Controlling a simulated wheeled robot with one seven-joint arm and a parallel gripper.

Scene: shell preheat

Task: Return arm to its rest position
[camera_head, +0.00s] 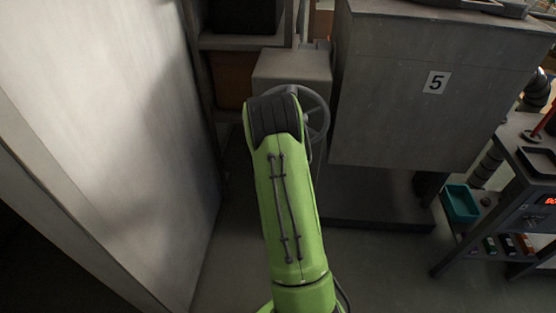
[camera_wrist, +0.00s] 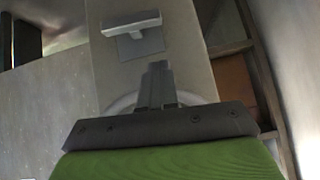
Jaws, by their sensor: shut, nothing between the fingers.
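My gripper (camera_wrist: 158,82) shows in the wrist view, its dark fingers together with nothing between them. It is in front of a light grey box (camera_wrist: 185,60) that has a pale bar handle (camera_wrist: 132,23) on a darker plate. Part of a round handwheel rim (camera_wrist: 122,104) shows behind the gripper; I cannot tell whether they touch. In the head view my green arm reaches forward to the grey box (camera_head: 290,66) and covers part of the handwheel (camera_head: 322,112). My gripper is hidden behind the arm there.
A large grey cabinet marked 5 (camera_head: 400,105) stands right of the arm. A pale wall panel (camera_head: 100,110) is close on the left, with a shelf rack (camera_head: 240,41) behind. A workbench with a teal bin (camera_head: 461,203) stands at right. Floor (camera_head: 400,270) is clear at front right.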

